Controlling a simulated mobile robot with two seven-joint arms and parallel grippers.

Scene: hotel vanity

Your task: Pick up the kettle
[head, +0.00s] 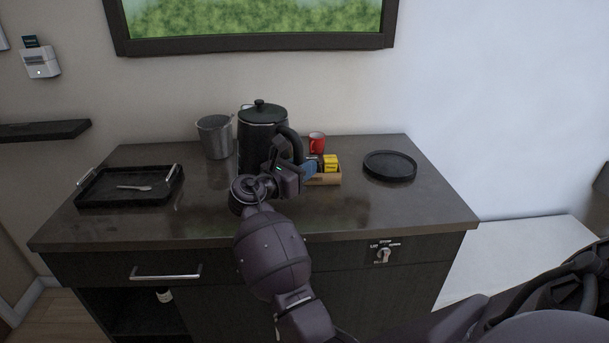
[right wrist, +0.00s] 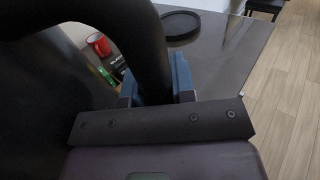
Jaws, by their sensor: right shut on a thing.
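The black kettle (head: 262,128) stands upright on the dark counter, near its back middle, with its lid on and its handle (head: 291,143) to the right. My right gripper (head: 296,170) is at the lower part of the handle. In the right wrist view the handle (right wrist: 149,50) passes down between the two blue fingers (right wrist: 157,88), which are shut on it. The kettle's base is partly hidden behind my right arm, so I cannot tell whether it touches the counter. My left gripper is not in view.
A grey bucket (head: 215,137) stands left of the kettle. A red mug (head: 317,142) and a wooden box of packets (head: 326,179) are close on the right. A black round tray (head: 390,167) and a rectangular tray (head: 107,200) with a spoon lie farther out. The counter's front right is clear.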

